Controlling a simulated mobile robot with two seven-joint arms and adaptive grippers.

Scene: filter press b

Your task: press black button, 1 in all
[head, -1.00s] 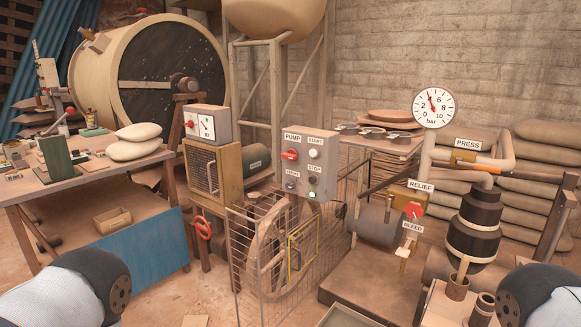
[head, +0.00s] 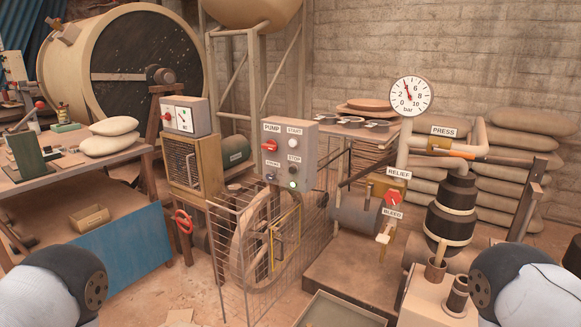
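A grey pump control box (head: 305,150) stands on a post behind a wire mesh guard, near the middle of the head view. On its face are a red switch (head: 270,146) under the PUMP label and a white button (head: 292,142) under START. A further small control at the lower left of the face is too small to make out. Nothing touches the box. Only parts of my two arms show at the lower left and right corners; neither gripper is in view.
The mesh guard (head: 232,250) encloses a large wheel below the box. A pressure gauge (head: 411,96), a red relief handle (head: 393,198) and the dark press cylinder (head: 452,210) stand to the right. A workbench (head: 70,175) is at the left. A shallow tray (head: 340,312) lies at the bottom.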

